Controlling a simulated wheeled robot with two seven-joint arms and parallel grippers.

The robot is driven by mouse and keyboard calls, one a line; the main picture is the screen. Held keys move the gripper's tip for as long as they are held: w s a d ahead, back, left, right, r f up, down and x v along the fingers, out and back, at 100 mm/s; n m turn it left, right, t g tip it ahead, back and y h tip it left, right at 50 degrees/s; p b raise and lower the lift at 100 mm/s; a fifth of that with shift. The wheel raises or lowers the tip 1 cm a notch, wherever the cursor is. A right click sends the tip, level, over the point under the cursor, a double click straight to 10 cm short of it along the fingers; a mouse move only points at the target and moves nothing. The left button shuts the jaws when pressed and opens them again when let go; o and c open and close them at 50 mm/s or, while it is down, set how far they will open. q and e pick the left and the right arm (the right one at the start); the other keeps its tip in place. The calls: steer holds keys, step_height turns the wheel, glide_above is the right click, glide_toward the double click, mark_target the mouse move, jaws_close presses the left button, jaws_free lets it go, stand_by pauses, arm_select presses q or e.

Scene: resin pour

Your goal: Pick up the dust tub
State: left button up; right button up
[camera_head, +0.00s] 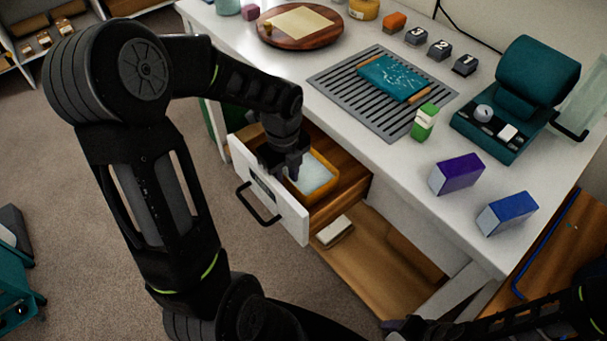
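An orange-rimmed tub (325,177) with pale, whitish-blue contents sits inside an open drawer (294,219) at the front of the white table; I take it for the dust tub. My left gripper (290,172) points down into the drawer at the tub's left side. Its fingers overlap the tub's near-left rim, and the dark wrist hides part of the tub. I cannot tell whether the fingers touch the rim or are closed on it. Part of my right arm (500,325) shows at the lower right edge; its fingers cannot be made out clearly.
The drawer front has a black handle (257,206). On the table (380,165) are a grey slatted mat (340,95), a green carton (424,122), purple (457,174) and blue boxes (507,213), a teal machine (515,100) and a round wooden board (270,38). A lower shelf (375,275) lies below the drawer.

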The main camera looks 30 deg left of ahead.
arm_select(q)
steer(key=shift+c, duration=0.2)
jaws_close()
stand_by(0.3)
stand_by(1.1)
